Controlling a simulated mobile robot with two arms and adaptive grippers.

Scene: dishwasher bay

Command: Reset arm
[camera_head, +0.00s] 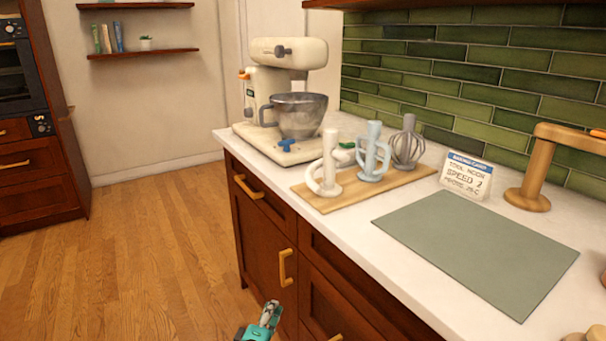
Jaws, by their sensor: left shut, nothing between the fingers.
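My left gripper (268,315) shows at the bottom of the head view, teal with grey fingertips. It is shut and empty, low in front of the wooden cabinet doors and apart from the counter top. Most of its arm is below the picture. My right gripper is not in view.
A white counter (359,220) holds a cream stand mixer (288,55) with a steel bowl (298,115), a wooden board (380,187) with several mixer tools, a sign (466,177), a grey-green mat (480,250) and a wooden stand (530,195). Wooden floor (160,260) at left is clear.

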